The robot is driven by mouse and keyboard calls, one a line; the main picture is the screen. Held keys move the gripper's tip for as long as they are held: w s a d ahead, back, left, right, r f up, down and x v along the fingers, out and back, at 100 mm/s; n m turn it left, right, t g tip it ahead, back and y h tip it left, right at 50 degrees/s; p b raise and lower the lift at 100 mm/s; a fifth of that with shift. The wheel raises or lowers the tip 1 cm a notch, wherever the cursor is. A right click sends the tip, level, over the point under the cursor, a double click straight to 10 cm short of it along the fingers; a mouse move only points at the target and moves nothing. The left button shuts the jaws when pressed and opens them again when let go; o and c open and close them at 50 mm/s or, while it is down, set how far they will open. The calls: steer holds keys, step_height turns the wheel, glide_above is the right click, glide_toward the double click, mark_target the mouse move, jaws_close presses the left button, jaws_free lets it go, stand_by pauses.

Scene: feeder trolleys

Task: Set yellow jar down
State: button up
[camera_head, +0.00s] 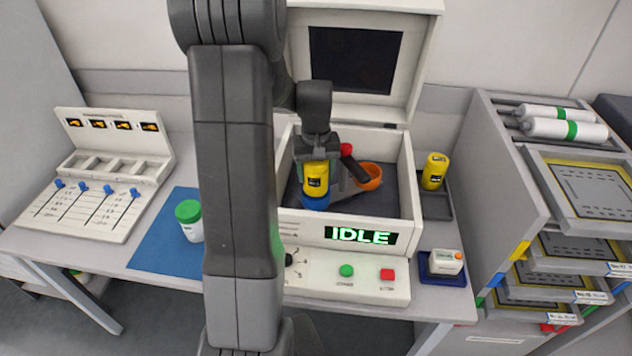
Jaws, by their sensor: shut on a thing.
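A yellow jar (316,174) with a dark label is in my gripper (318,158), inside the white machine box (408,195) with its lid raised. The jar looks upright, directly above or in a blue round piece (315,202); I cannot tell whether the two touch or are one. My gripper comes down from above and is shut on the jar; its fingertips are partly hidden. An orange ring-like cup (369,176) is just right of the jar. A second yellow jar (434,171) stands in a dark tray (441,205) right of the box.
The box front reads IDLE, above a panel (330,278) with green and red buttons. A white jar with green lid (189,221) stands on a blue mat (165,258). A slider console (100,185) is at left, a drawer trolley (510,180) at right. My arm hides the middle-left.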

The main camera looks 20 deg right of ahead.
mark_target(316, 184)
steer(key=shift+f, duration=1.9)
steer(key=shift+f, duration=0.25)
steer(key=o, duration=1.4)
steer(key=shift+s, duration=0.15)
steer(key=shift+f, duration=0.1)
steer(key=shift+a, duration=0.1)
step_height(316, 184, up, 13)
steer(key=shift+f, duration=0.15)
